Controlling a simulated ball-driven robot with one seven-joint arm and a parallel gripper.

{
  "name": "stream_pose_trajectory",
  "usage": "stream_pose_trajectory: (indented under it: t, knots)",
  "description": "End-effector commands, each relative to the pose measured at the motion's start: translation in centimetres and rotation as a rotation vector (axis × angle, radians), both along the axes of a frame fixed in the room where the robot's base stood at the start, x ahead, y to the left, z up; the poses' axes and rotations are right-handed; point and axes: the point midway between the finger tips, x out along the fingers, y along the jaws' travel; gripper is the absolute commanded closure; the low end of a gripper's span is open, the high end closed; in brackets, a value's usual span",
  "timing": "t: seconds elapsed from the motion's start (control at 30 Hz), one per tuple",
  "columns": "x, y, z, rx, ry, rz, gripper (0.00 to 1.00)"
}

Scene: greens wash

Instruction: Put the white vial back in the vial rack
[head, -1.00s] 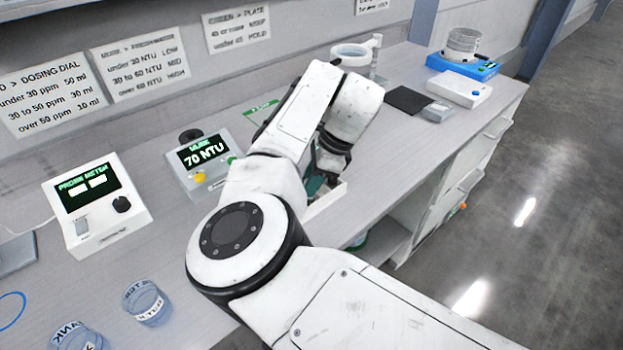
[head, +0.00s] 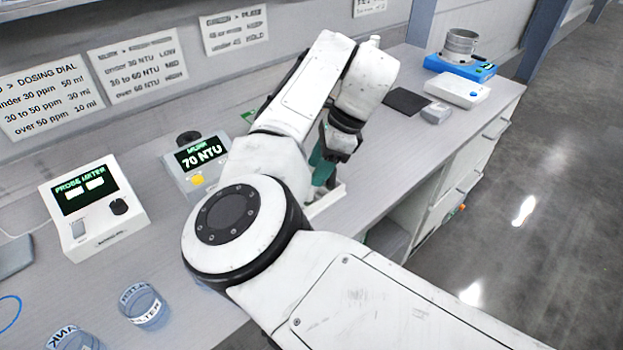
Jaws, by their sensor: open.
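My gripper (head: 326,172) is at the end of my bent arm, just above a white tray-like edge (head: 330,200) near the front of the bench. Its jaws are open, partly hidden by my arm and small in view. A teal shape (head: 320,165) shows at the jaws; I cannot tell whether it is a finger or a thing behind them. I cannot make out the white vial or the vial rack; my arm covers much of this part of the bench.
A probe meter (head: 93,208) and a murk meter reading 70 NTU (head: 197,160) stand left of my arm. Two clear beakers (head: 145,305) (head: 72,338) are at the front left. A black mat (head: 406,101), white box (head: 457,91) and blue device (head: 460,66) stand at the back right.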

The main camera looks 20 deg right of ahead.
Motion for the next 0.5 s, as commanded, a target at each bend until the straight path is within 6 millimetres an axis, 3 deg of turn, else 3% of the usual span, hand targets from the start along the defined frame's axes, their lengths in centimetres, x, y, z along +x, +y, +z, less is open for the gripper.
stream_pose_trajectory:
  t: [0.23,0.5]
  knots:
    - [-0.6,-1.8,4.3,0.000,-0.003,-0.002,0.51]
    - [-0.9,-2.5,6.3,0.000,0.000,0.000,0.51]
